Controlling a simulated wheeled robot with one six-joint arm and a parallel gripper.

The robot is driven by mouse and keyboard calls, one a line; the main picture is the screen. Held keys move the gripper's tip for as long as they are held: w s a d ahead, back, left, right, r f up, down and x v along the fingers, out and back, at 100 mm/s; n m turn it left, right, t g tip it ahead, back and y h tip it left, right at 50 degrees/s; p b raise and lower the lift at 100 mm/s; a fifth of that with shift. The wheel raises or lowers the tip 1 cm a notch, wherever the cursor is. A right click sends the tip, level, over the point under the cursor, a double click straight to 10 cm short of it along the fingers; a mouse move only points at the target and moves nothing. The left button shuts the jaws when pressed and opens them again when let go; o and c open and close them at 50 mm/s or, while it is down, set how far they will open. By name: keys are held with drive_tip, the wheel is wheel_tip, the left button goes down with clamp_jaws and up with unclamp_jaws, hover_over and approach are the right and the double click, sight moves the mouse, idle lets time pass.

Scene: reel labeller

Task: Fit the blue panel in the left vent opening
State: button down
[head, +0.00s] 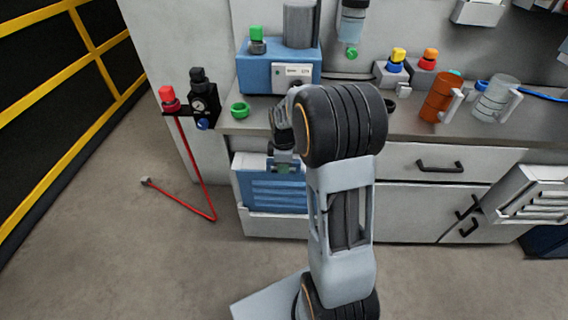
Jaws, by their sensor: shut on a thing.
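The blue panel (268,192) is louvred and upright at the lower left front of the grey cabinet, below the worktop. My gripper (283,166) is at its top edge, pointing down and shut on it. My arm hides the panel's right side and part of the grip. The left vent opening is mostly hidden behind the panel; a pale frame (270,226) shows below it. I cannot tell whether the panel sits inside the frame or just in front of it.
A red hose (196,170) hangs left of the cabinet onto the floor. The worktop (420,138) above holds a blue machine (262,72), a green ring (240,109) and an orange mug (438,100). A white louvred unit (530,194) juts out at right. The left floor is mostly clear.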

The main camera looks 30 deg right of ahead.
drive_tip(key=c, duration=0.9)
unclamp_jaws()
wheel_tip(320, 180, up, 14)
drive_tip(key=p, duration=0.2)
drive_tip(key=shift+p, duration=0.3)
